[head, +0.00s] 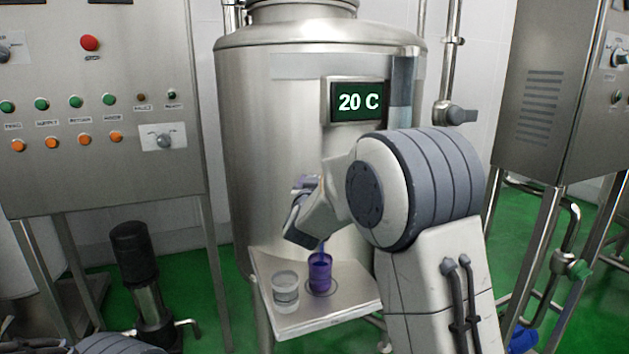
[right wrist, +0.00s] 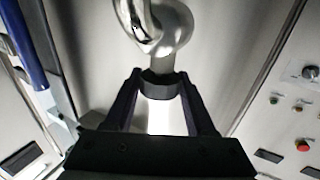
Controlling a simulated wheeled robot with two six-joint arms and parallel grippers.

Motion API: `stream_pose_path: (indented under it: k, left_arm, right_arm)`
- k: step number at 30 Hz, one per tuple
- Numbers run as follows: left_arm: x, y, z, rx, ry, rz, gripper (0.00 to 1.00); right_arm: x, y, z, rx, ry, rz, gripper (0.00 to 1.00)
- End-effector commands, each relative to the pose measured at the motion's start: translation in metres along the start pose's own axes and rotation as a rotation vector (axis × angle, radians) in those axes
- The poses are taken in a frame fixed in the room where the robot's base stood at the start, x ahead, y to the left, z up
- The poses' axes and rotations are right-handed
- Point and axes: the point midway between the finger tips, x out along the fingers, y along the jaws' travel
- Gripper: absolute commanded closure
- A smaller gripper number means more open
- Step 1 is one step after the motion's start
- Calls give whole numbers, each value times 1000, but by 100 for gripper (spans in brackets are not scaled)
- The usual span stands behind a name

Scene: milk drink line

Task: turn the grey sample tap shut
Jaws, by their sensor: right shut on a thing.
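My right gripper (head: 304,188) is in front of the steel tank, above the small shelf. In the right wrist view its two dark fingers (right wrist: 160,82) are shut on the dark grey handle of the sample tap (right wrist: 160,90), with a shiny curved metal spout (right wrist: 163,30) beyond it. In the head view my gripper and forearm mostly hide the tap. A thin purple stream (head: 322,250) runs down from below the gripper into a glass (head: 320,275) that looks full of purple liquid. My left gripper is out of view.
A second, clear glass (head: 286,291) stands left of the purple one on the steel shelf (head: 328,318). The tank (head: 270,150) carries a display (head: 358,102) reading 20 C. Control cabinets (head: 100,180) stand at left and right. A dark pump (head: 135,255) stands on the green floor.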

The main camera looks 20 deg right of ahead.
Motion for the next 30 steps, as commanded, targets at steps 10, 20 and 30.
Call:
stream_pose_path:
  k: [10,20,30]
  left_arm:
    - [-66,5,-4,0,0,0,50]
    - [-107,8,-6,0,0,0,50]
    - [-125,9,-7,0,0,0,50]
  right_arm:
    - [1,-4,-8,-5,-3,318,100]
    - [1,-3,-5,-2,1,616,100]
    - [2,-2,-4,1,3,818,100]
